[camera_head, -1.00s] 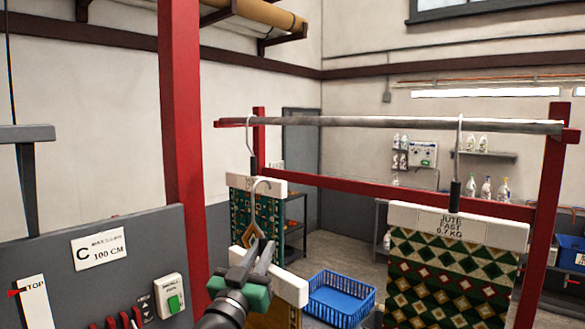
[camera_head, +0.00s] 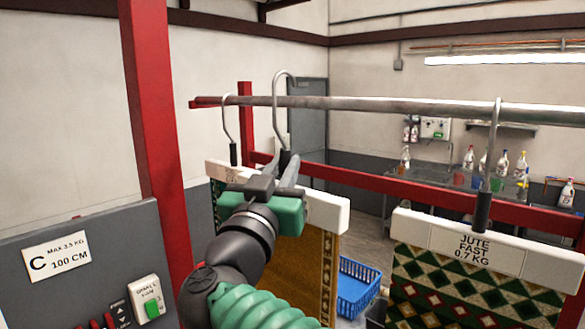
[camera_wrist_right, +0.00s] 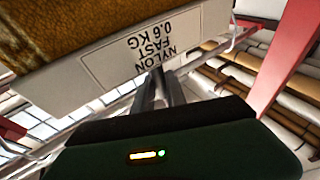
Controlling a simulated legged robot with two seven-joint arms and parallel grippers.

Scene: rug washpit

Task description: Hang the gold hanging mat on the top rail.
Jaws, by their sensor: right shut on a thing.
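The gold hanging mat (camera_head: 284,262) hangs below its white header bar (camera_head: 328,213), with a grey hook (camera_head: 275,100) on top. My right gripper (camera_head: 278,172) is shut on the mat at the hook's base. In the right wrist view, the fingers (camera_wrist_right: 160,80) meet the header, labelled "NYLON FAST 0.6 KG", and the gold cloth (camera_wrist_right: 75,28) shows above. The hook's curve rises above the top rail (camera_head: 400,109) in the head view. I cannot tell whether it is over the rail or in front of it. My left gripper is not in view.
A green patterned mat (camera_head: 216,205) hangs on the rail at the left, close to the gold mat. The jute mat (camera_head: 470,285) hangs at the right. Bare rail lies between. A grey control panel (camera_head: 90,230) and red post (camera_head: 150,130) stand at the left.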

